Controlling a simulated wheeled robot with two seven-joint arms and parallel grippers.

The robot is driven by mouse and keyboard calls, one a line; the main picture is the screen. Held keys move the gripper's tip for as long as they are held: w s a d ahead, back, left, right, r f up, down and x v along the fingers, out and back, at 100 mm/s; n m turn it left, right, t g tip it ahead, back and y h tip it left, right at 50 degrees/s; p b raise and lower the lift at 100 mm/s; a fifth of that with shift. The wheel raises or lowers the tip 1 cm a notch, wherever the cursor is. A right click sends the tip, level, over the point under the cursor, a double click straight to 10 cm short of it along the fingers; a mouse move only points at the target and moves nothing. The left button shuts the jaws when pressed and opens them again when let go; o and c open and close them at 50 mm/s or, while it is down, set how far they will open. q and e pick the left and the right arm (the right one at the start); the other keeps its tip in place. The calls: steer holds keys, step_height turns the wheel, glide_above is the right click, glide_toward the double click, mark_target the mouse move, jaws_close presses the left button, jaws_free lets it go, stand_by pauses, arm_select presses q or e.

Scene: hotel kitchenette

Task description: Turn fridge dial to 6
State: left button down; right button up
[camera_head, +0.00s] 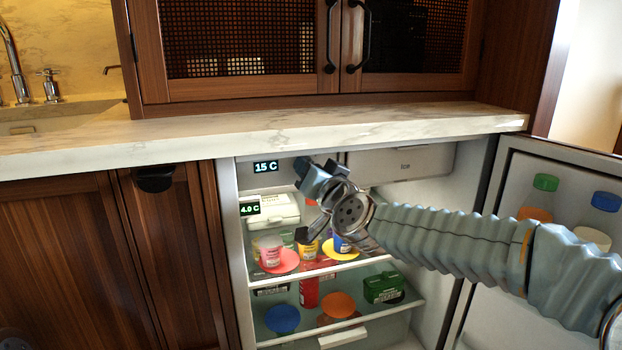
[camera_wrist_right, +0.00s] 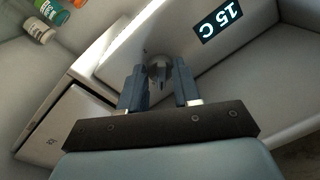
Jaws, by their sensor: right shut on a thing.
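The fridge (camera_head: 236,255) stands open under the counter. Its dial (camera_wrist_right: 158,72) is a small round grey knob on the upper inner wall, seen in the right wrist view between my fingers. My right gripper (camera_wrist_right: 158,85) is shut on the dial, one finger on each side. In the head view my right gripper (camera_head: 306,168) reaches into the top of the fridge and hides the dial. A display reading 15 C (camera_head: 266,167) is beside the gripper; it also shows in the wrist view (camera_wrist_right: 217,20). The dial's marked numbers cannot be read.
A second display reads 4.0 C (camera_head: 250,210). Shelves below hold cups, bottles, colored discs and a green box (camera_head: 384,288). The fridge door (camera_head: 508,185) stands open at the right with bottles in it. The marble counter (camera_head: 270,130) overhangs the opening.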

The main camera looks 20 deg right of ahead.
steer(key=shift+m+b, duration=0.95)
steer(key=shift+m, duration=0.95)
steer(key=o, duration=1.1)
steer(key=shift+c, duration=0.2)
steer(key=shift+s, duration=0.1)
steer(key=s+d, duration=0.1)
steer(key=s, duration=1.2)
steer(key=shift+s+f+p, duration=0.3)
steer(key=shift+f+p, duration=0.05)
steer(key=shift+d, duration=0.1)
